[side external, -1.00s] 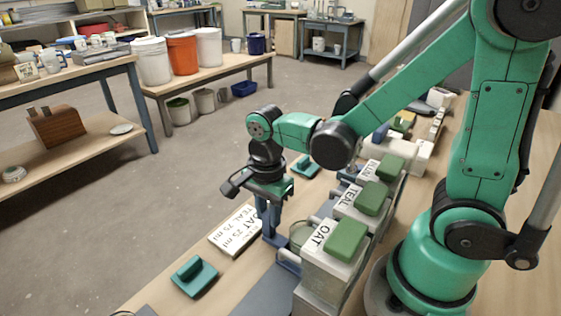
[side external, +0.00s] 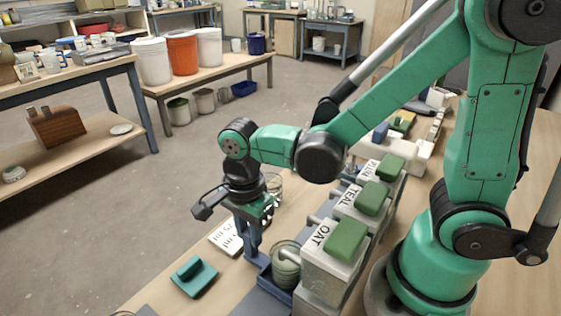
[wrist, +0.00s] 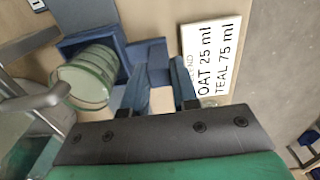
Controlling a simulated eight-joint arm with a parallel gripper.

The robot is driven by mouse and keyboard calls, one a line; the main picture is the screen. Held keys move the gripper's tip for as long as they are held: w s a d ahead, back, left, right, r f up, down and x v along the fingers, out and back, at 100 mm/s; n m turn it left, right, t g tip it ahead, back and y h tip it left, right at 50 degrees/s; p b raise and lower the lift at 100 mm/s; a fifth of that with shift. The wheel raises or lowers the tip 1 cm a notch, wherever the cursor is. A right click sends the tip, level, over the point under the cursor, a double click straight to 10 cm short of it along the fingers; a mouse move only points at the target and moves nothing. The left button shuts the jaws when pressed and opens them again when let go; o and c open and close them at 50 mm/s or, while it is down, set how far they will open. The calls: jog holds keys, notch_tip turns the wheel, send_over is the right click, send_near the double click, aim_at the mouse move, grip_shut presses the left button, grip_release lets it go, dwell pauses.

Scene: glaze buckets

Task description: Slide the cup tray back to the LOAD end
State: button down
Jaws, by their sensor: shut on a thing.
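The blue cup tray (side external: 264,277) sits on the track in front of the OAT bucket in the side view. It also shows at the upper left of the wrist view (wrist: 72,46). A greenish glass cup (side external: 286,268) stands in it, under the OAT spout; its contents are unclear. My gripper (side external: 250,252) is at the tray's outer side, pointing down. In the wrist view my gripper's fingers (wrist: 160,88) are shut on the tray's blue handle (wrist: 150,58). No LOAD marking is readable here.
OAT (side external: 333,255), TEAL (side external: 361,210) and PLUM buckets with green lids stand in a row right of the track. A card reading OAT 25 ml, TEAL 75 ml (wrist: 207,60) lies beside my gripper. A teal handled block (side external: 194,277) lies on the table's near left.

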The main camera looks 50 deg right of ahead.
jog(key=shift+a, duration=0.15)
jog(key=shift+a, duration=4.45)
jog(key=c, duration=0.8)
grip_release()
jog(key=shift+o, duration=0.2)
jog(key=shift+r, duration=0.1)
notch_tip(320, 180, up, 7)
